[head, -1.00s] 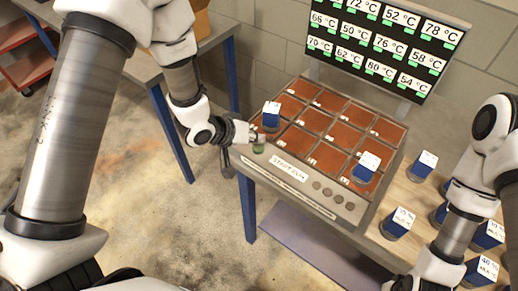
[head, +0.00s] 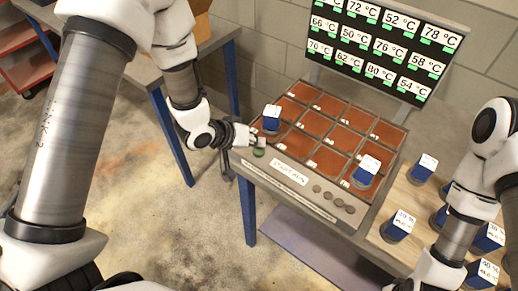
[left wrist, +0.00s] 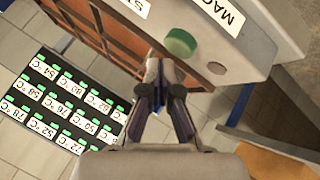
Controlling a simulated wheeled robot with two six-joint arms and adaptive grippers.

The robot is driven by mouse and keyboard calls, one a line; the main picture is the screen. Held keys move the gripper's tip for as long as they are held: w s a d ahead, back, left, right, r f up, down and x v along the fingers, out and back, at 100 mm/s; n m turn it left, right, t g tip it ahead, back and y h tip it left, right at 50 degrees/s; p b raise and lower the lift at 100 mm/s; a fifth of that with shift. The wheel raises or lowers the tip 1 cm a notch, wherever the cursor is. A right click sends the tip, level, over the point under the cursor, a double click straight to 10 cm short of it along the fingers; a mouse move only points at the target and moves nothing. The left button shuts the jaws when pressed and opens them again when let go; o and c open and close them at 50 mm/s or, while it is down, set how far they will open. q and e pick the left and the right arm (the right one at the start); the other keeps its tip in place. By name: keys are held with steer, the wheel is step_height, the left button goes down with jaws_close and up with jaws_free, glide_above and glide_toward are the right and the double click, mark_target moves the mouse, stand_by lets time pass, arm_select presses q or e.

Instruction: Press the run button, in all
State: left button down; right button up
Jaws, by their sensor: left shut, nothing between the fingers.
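The green run button (head: 259,152) sits at the left end of the front panel of the bench unit (head: 297,181), beside a white label strip. It also shows in the left wrist view (left wrist: 181,42), as a green disc just beyond the fingertips. My left gripper (head: 256,142) is shut and empty, close above and behind the button; in the left wrist view its fingertips (left wrist: 160,68) are apart from the button in the picture. My right arm comes in at the right, but its gripper is not clearly visible.
A grid of brown-red plates (head: 325,135) holds a blue block at the left (head: 271,118) and another at the right (head: 366,170). More blue blocks (head: 398,226) stand on the wooden table (head: 408,200). A temperature screen (head: 382,40) stands behind. Dark knobs (head: 338,203) line the panel.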

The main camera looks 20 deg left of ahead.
mark_target(257, 151)
arm_select(q)
steer(key=shift+f, duration=0.4)
steer(key=shift+f+b, duration=0.35)
steer(key=shift+f, duration=0.1)
stand_by(0.7)
steer(key=shift+r, duration=0.1)
steer(key=shift+r+p, duration=0.8)
steer(key=shift+p, duration=0.15)
step_height(257, 151, up, 5)
steer(key=p, duration=0.5)
steer(key=shift+r, duration=0.1)
